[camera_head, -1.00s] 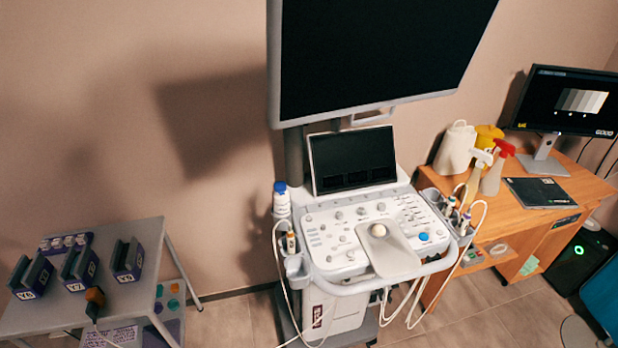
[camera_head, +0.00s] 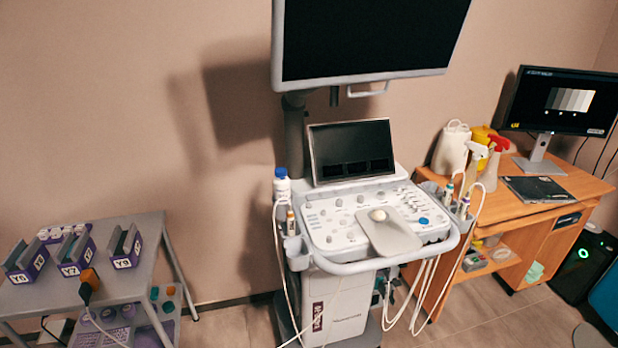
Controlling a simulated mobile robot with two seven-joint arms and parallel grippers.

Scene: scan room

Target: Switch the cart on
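The ultrasound cart (camera_head: 345,310) stands against the wall in the middle of the head view. Its large monitor (camera_head: 372,35) is dark, and so is its small tilted screen (camera_head: 350,150). The control panel (camera_head: 335,222) is white, with several knobs, a trackball (camera_head: 378,214) and a round blue button (camera_head: 423,221) at its right side. Probes (camera_head: 463,207) with white cables hang in holders at both sides, and a white bottle with a blue cap (camera_head: 282,184) stands at the left. Neither of my grippers shows.
A grey table (camera_head: 148,250) with purple holders (camera_head: 125,246) and an orange-ended cable (camera_head: 90,279) stands at the left. A wooden desk (camera_head: 520,212) with spray bottles (camera_head: 494,163) and a lit monitor (camera_head: 563,100) stands at the right. A black computer tower (camera_head: 584,265) shows a green light.

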